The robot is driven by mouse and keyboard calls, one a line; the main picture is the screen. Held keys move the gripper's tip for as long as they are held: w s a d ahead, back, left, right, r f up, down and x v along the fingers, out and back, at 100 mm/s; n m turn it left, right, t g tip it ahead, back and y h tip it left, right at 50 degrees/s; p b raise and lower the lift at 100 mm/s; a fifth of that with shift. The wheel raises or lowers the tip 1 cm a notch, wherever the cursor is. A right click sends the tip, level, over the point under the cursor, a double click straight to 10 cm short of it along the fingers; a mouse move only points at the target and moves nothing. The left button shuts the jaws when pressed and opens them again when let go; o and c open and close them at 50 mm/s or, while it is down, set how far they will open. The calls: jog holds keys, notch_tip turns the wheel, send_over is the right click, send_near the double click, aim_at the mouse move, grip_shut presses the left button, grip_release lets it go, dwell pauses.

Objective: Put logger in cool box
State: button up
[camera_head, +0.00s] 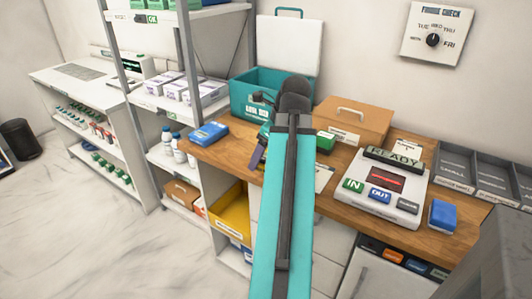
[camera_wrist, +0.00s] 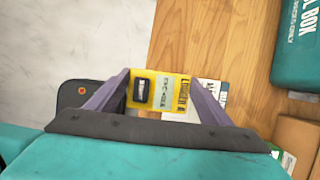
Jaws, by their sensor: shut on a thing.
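The yellow logger (camera_wrist: 172,100), with a dark display and a printed label, is between the fingers of my gripper (camera_wrist: 158,90) in the wrist view. The gripper is shut on it, over the wooden desk's left part. In the head view my arm hides most of the gripper (camera_head: 258,152), and I cannot make out the logger there. The teal cool box (camera_head: 240,100) stands at the back of the desk with its white-lined lid (camera_head: 290,45) raised behind it. Its labelled side also shows at the top right of the wrist view (camera_wrist: 290,65). My arm covers its right part.
A blue pack (camera_head: 208,133) lies at the desk's left end. A cardboard box (camera_head: 352,120) stands right of the cool box. A READY device (camera_head: 375,190) and grey trays (camera_head: 470,170) fill the right side. A shelf rack (camera_head: 185,60) stands left.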

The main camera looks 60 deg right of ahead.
jog(key=w+a+f+n+g+y, duration=0.1)
jog(key=w+a+f+n+y, duration=0.15)
jog(key=w+a+n, duration=0.55)
jog(key=w+a+f+n+g+y, duration=0.25)
jog(key=w+a+n, duration=0.25)
jog(key=w+a, duration=0.6)
jog(key=w+a+f+n+g, duration=0.1)
jog(key=w+a+n, duration=0.3)
jog(key=a, duration=0.4)
jog(key=w+a+f+n+g+h, duration=0.1)
jog(key=w+a+f+n, duration=0.2)
jog(key=a, duration=0.6)
jog(key=w+a+f+n+g, duration=0.2)
jog(key=w+a+n, duration=0.3)
jog(key=a, duration=0.4)
jog(key=shift+w+f+h, duration=0.3)
jog(key=shift+w+f, duration=0.1)
jog(key=shift+w, duration=0.1)
